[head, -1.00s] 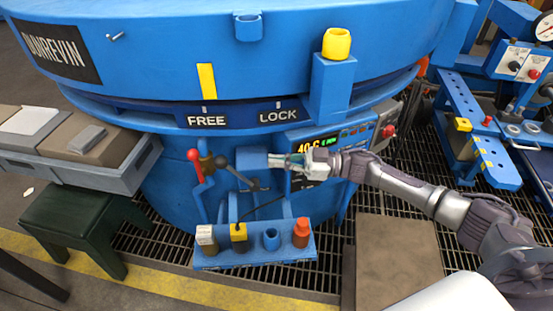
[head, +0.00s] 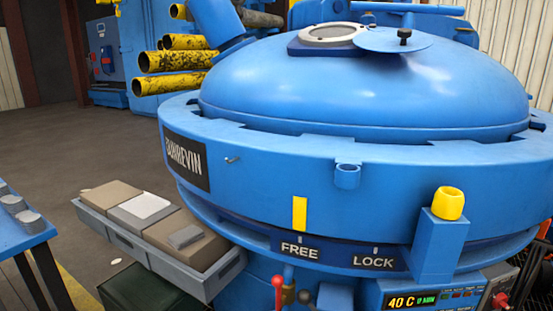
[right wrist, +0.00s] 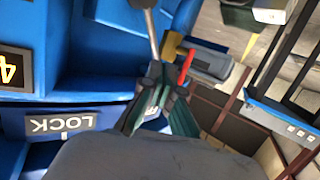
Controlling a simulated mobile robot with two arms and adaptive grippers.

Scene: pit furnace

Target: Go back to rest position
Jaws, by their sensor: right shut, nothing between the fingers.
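My right gripper (right wrist: 163,78) shows only in the right wrist view. Its dark green fingers come together at the tips with nothing between them. A red lever handle (right wrist: 186,66) and a grey metal rod (right wrist: 153,38) show around and beyond the fingertips; I cannot tell how far off they are. The big blue furnace (head: 360,190) fills the right of the head view, with its domed lid (head: 360,90) on top. The red lever (head: 277,293) shows at the bottom edge of that view. No arm of mine shows in the head view, and my left gripper is not seen.
The furnace's FREE/LOCK plate (head: 335,255) and a yellow-capped post (head: 447,205) stand out at its front. A grey tray (head: 215,280) holding boxes juts out at the left. A blue table (head: 20,228) stands at far left. Open floor (head: 60,135) lies behind.

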